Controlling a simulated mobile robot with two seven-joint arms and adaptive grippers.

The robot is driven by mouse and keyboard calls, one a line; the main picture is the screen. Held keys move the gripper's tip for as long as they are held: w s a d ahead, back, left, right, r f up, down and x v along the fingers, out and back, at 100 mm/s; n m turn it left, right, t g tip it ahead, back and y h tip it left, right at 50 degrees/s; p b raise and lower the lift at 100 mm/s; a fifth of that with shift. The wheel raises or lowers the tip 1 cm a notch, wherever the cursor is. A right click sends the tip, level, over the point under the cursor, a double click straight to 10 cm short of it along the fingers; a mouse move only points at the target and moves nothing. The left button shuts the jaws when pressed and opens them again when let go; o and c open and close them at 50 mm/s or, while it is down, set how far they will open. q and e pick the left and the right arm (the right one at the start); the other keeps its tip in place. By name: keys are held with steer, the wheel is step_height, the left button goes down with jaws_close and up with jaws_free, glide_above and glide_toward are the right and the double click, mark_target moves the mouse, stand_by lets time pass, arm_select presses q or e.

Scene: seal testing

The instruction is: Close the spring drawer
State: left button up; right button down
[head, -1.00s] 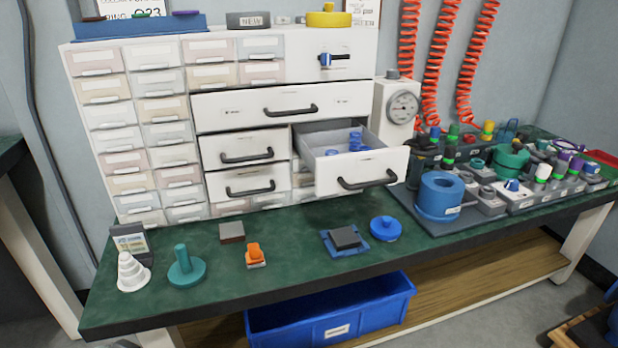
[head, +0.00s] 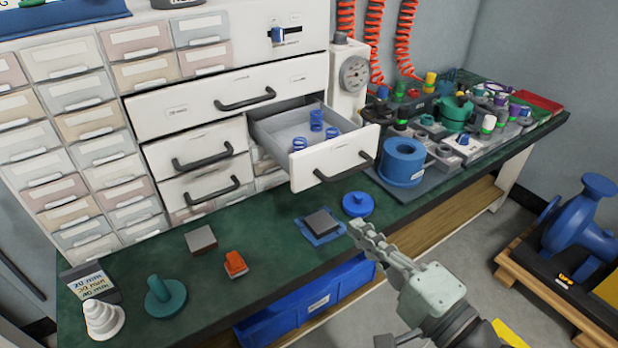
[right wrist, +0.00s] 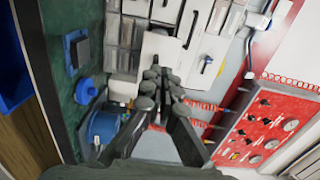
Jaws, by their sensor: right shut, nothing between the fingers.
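The spring drawer (head: 335,163) is pulled out of the white cabinet, with its white front and dark bar handle facing the bench's front edge. Several blue springs (head: 316,120) stand inside its grey tray. My right gripper (head: 362,236) is in front of the bench, below and a little right of the drawer in the head view. It is shut, empty and apart from the drawer front. The gripper's fingers (right wrist: 163,84) fill the middle of the right wrist view, pointing towards white drawer fronts. My left gripper is not in view.
A gauge (head: 355,74) stands behind. A blue bin (head: 300,300) sits under the bench.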

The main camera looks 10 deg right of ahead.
mark_target(303, 175)
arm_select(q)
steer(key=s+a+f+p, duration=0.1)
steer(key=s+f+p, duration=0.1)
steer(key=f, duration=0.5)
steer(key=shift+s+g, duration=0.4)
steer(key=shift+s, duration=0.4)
arm_select(e)
steer(key=x, duration=1.3)
steer(key=shift+w+a, duration=0.1)
steer(key=shift+w, duration=0.15)
